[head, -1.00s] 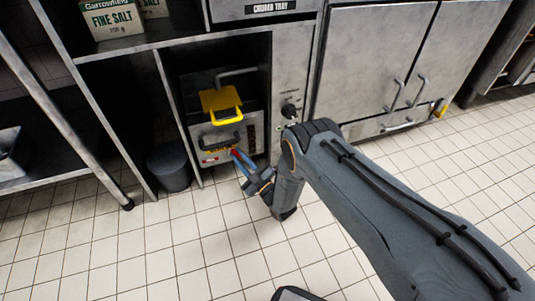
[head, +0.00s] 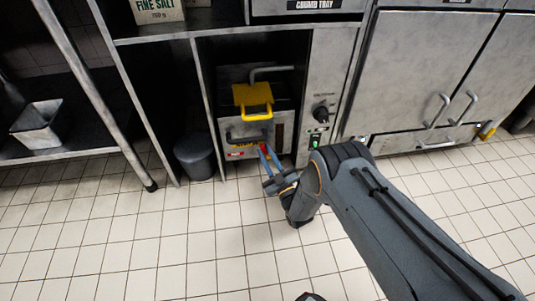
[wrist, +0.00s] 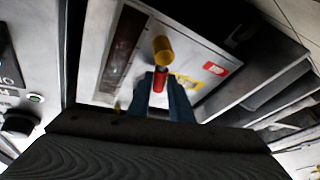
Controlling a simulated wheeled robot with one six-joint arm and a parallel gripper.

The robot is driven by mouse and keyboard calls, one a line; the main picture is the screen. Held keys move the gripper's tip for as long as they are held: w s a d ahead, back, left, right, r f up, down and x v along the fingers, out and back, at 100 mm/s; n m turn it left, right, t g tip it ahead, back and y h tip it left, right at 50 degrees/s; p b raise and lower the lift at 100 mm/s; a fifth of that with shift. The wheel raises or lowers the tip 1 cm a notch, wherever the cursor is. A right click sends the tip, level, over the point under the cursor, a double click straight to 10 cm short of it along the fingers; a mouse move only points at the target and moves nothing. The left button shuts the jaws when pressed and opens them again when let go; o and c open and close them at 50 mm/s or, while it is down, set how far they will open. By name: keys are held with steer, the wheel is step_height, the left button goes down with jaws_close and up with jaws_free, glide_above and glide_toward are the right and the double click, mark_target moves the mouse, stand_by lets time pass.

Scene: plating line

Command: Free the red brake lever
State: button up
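The red brake lever (wrist: 160,80) shows in the wrist view as a short red stem near a yellow round knob (wrist: 162,48), at the front of a grey metal unit. In the head view only a small red bit (head: 263,148) shows at my fingertips, low on the unit's front. My gripper (wrist: 160,88) has its two blue fingers on either side of the red stem, with narrow gaps that look open. It also shows in the head view (head: 265,150), fingers apart. Whether a finger touches the lever is hard to tell.
The unit (head: 283,132) sits in an open bay, with a yellow handle (head: 254,98) above a dark handle (head: 247,139). A knob (head: 320,114) and green light (head: 314,141) are on the panel right of it. A grey bin (head: 195,157) stands left. The tiled floor in front is clear.

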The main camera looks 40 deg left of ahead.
steer(key=shift+o, duration=1.3)
steer(key=shift+d, duration=0.1)
steer(key=s+d+p, duration=0.2)
steer(key=d+p, duration=0.1)
steer(key=d, duration=0.4)
steer(key=s+d+p, duration=0.3)
steer(key=d, duration=0.4)
steer(key=shift+f, duration=0.4)
